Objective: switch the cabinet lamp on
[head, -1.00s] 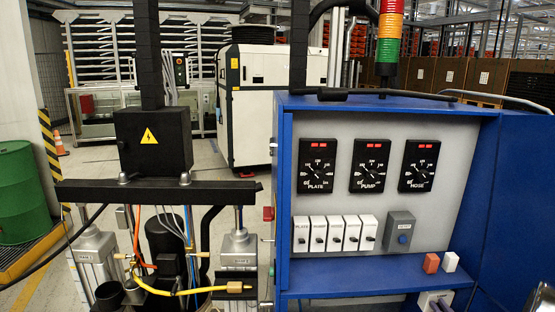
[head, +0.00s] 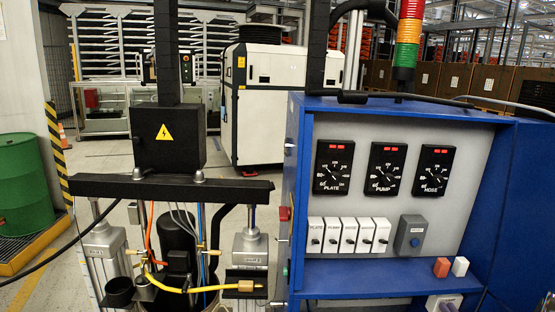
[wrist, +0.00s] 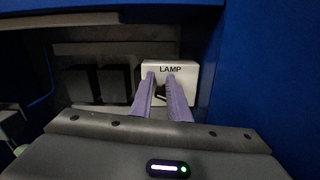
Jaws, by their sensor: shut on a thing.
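The white switch box marked LAMP (wrist: 183,72) is on the back wall of the cabinet's lower compartment in the wrist view. Its top edge also shows low in the head view (head: 434,300). My gripper (wrist: 161,83) is in front of the box, its two purple fingers closed on the small dark switch lever (wrist: 160,96). The fingers cover much of the lever, so I cannot tell its position. The blue cabinet (head: 385,279) stands open at the right in the head view. The lower compartment looks dim.
Two dark blocks (wrist: 115,82) sit left of the switch box. A blue side wall (wrist: 245,80) is close on the right. Above are several gauges (head: 387,168), white switches (head: 348,235) and a grey button box (head: 410,234). The pump stand (head: 170,188) is at the left.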

